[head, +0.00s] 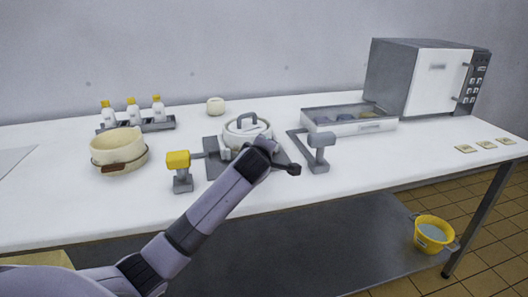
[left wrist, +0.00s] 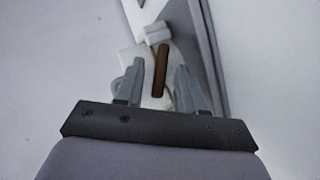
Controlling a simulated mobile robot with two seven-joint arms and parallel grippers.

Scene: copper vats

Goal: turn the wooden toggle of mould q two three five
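In the left wrist view a brown wooden toggle (left wrist: 160,70) stands out against a pale body with a cream edge behind it. The two grey fingers of my left gripper (left wrist: 158,88) are apart on either side of the toggle, with visible gaps. In the head view my left arm reaches to a white round lidded vessel (head: 243,131) with a grey handle. The left gripper is at its near right side there, with the wrist covering the fingers. The toggle is hidden in the head view. No mould label is readable. My right gripper is not in view.
A yellow-topped post (head: 178,161) and a grey post (head: 320,141) flank the vessel on its dark plate (head: 213,168). A cream pot (head: 117,147) stands left, a shallow metal tray (head: 348,126) right behind. White-bodied bottles (head: 134,113) and a microwave (head: 425,76) are farther back.

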